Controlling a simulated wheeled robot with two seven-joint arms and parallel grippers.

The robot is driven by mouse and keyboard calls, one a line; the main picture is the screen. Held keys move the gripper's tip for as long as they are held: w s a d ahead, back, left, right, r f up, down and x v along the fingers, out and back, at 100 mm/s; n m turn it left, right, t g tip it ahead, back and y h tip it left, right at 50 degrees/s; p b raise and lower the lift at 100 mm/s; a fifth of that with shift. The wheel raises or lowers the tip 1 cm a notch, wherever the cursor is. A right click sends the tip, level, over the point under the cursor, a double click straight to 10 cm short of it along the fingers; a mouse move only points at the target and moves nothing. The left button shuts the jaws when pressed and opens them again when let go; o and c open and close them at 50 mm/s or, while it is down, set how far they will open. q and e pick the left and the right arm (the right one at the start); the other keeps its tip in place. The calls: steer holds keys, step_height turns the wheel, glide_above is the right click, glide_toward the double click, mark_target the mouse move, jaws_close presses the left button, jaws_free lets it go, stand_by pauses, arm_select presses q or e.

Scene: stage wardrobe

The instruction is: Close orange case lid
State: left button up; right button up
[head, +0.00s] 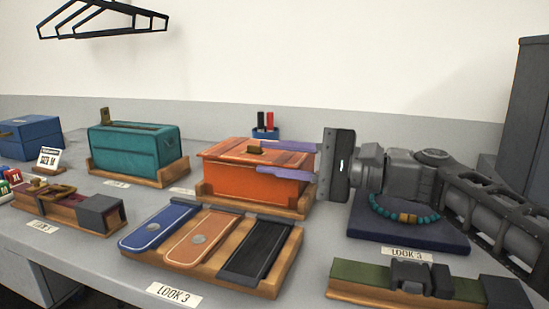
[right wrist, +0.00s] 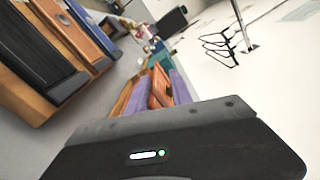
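The orange case (head: 250,183) sits on a wooden base at the middle of the table. Its lid (head: 238,151) lies over the top, with a small dark brown tab on it. I cannot tell whether it is fully seated. My right gripper (head: 262,157) reaches in from the right with two purple fingers apart, one along the lid's far side and one across its right front. In the right wrist view the orange case (right wrist: 158,94) shows between the spread fingers, with nothing seen gripped. Contact is unclear. My left gripper is not in view.
A teal case (head: 137,147) stands to the left. A wooden tray (head: 281,270) with blue, orange and black pieces lies in front. A bead necklace (head: 405,217) on a dark pad lies under my right arm. A pen holder (head: 265,133) stands behind.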

steer(key=v, duration=0.7)
steer(key=shift+d+p, duration=0.3)
steer(key=shift+p, duration=0.05)
steer(key=shift+s, duration=0.1)
